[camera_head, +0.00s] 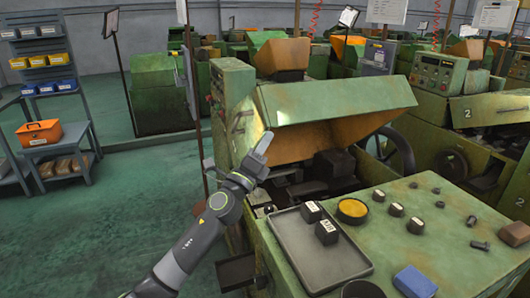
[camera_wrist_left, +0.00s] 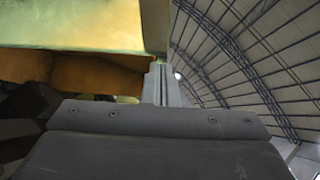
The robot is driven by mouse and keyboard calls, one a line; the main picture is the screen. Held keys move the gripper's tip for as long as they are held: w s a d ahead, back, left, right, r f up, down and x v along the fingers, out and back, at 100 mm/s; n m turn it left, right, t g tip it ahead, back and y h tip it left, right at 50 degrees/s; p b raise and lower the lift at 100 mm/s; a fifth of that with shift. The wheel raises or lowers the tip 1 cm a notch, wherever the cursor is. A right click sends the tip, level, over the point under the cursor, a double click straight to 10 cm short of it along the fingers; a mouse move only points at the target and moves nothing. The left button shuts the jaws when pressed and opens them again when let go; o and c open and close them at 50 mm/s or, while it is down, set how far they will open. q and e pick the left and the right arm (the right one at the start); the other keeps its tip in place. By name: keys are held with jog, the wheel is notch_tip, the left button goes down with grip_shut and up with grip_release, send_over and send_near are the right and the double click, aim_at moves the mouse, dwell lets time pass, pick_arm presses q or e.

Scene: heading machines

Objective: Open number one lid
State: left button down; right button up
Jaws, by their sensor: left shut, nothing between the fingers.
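The nearest machine's lid (camera_head: 335,103) is a worn green panel, tilted out above a dark opening with an orange inside. No number shows on it. My left gripper (camera_head: 265,143) is shut and empty, its fingers pointing up at the lid's lower left corner. In the left wrist view, the shut fingers (camera_wrist_left: 160,82) stand beside the right end of the green lid (camera_wrist_left: 85,24), with the orange inner surface (camera_wrist_left: 98,73) below it. I cannot tell whether the fingers touch the lid. My right gripper is not in view.
A green worktop (camera_head: 440,240) with a grey tray (camera_head: 318,255), dark blocks and a blue block (camera_head: 415,282) stands front right. A machine marked 2 (camera_head: 485,110) is at right. A shelf rack (camera_head: 45,95) stands far left. The green floor (camera_head: 130,200) at left is clear.

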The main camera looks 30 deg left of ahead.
pick_arm(q)
jog(key=shift+w+a+r, duration=0.15)
jog(key=shift+r, duration=0.1)
jog(key=w+a+r+p, duration=0.4)
jog(key=a+r, duration=0.3)
jog(key=r, duration=0.5)
jog(key=w+a+r+p, duration=0.4)
jog(key=w+a+r, duration=0.3)
jog(key=r, duration=0.5)
jog(key=shift+a+r+p, duration=0.2)
jog(key=shift+r+p, duration=0.1)
jog(key=shift+w+f, duration=0.1)
jog(key=shift+f, duration=0.05)
